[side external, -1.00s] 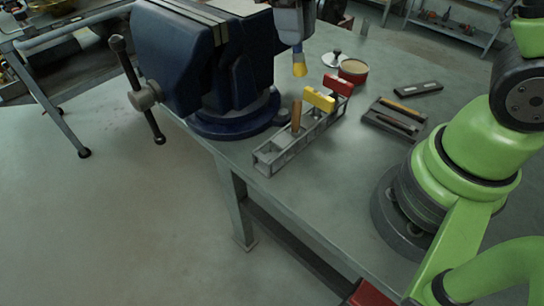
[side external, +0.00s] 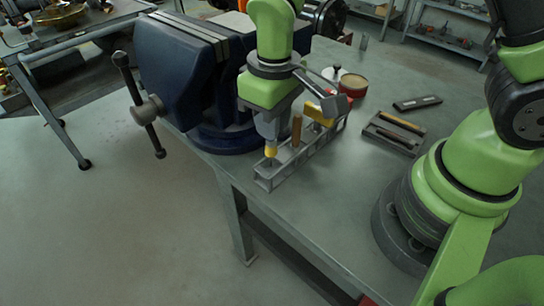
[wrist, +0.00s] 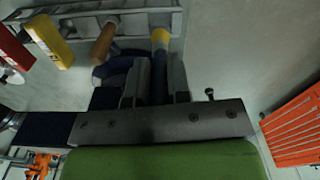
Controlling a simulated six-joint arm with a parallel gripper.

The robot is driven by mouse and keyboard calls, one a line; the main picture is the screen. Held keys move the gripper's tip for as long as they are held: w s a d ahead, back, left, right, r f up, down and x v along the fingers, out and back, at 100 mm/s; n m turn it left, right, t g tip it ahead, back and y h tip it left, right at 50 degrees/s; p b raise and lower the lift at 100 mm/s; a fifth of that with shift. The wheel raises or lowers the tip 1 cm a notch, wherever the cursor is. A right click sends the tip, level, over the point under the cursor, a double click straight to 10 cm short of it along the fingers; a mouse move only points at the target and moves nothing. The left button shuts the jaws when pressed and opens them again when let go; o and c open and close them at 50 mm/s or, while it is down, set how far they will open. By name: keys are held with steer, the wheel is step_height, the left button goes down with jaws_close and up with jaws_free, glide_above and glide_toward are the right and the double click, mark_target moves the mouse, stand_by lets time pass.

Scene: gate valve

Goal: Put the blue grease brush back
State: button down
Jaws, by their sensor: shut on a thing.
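My gripper (side external: 268,130) is shut on the blue grease brush, whose yellow band (side external: 270,151) points down. In the wrist view its blue handle (wrist: 160,82) lies between the fingers, with the yellow part (wrist: 160,38) beyond them. The brush is about upright at the near left end compartment of the grey rack (side external: 287,170). I cannot tell whether its tip is inside or just above that compartment. The rack also holds a wooden handle (side external: 296,130), a yellow-topped item (side external: 317,115) and a red-topped item (wrist: 14,48), partly hidden by my arm in the side view.
The big blue vise (side external: 180,70) stands close to the rack on its left. A red tin (side external: 353,85), a tray with tools (side external: 394,132) and a dark flat block (side external: 417,103) lie to the right. The bench is clear in front of the tray.

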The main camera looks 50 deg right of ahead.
mark_target(272, 154)
steer(key=shift+f, duration=3.2)
steer(key=shift+f, duration=0.1)
steer(key=c, duration=1.1)
jaws_free()
